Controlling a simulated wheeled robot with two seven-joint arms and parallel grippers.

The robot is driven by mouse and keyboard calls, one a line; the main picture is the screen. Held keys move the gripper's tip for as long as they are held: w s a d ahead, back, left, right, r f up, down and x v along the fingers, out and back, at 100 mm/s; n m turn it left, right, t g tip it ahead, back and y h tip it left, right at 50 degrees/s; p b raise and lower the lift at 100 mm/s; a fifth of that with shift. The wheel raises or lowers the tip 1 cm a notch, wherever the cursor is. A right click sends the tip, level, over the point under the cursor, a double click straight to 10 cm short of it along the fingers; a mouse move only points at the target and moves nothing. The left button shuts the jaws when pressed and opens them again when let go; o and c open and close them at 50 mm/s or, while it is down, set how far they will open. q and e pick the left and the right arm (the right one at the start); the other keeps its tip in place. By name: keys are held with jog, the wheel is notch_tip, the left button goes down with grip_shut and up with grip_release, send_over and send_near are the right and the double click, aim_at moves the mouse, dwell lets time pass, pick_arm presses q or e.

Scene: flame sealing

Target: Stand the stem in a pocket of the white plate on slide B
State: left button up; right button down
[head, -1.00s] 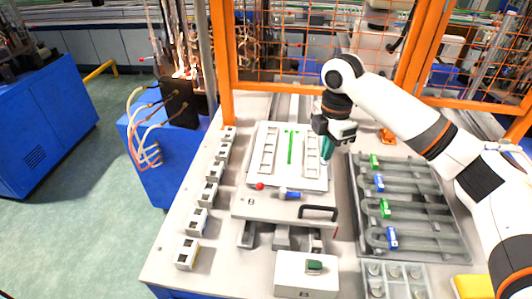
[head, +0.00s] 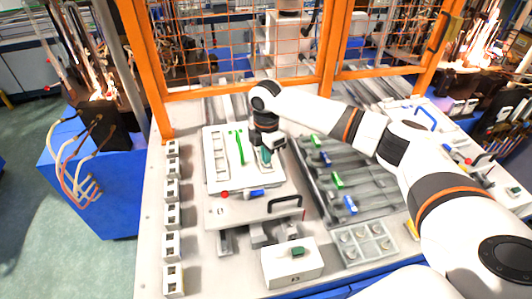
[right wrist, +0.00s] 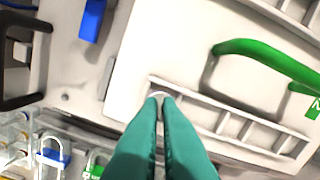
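The white plate (head: 225,184) lies on slide B (head: 235,213), with a strip of pockets along each side and a green handle-like bar (head: 240,148) between them. My right gripper (head: 266,160) is over the plate's right-hand pocket strip. In the right wrist view its teal fingers (right wrist: 161,97) come nearly together at the near end of that pocket strip (right wrist: 235,125). A small pale round thing, seemingly the stem (right wrist: 159,94), shows at the fingertips; its lower part and whether it touches a pocket are hidden. My left gripper is out of view.
Slide B has a black handle (head: 285,203) and a red knob (head: 225,194) in front. A grey rack (head: 350,180) with green and blue clips is to the right. Small white blocks (head: 172,245) line the left edge. An orange mesh fence (head: 240,85) stands behind.

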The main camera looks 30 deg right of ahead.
jog(key=shift+f, duration=0.4)
jog(key=shift+d+f, duration=0.1)
jog(key=shift+f, duration=0.05)
jog(key=c, duration=1.6)
grip_release()
jog(key=shift+f, duration=0.1)
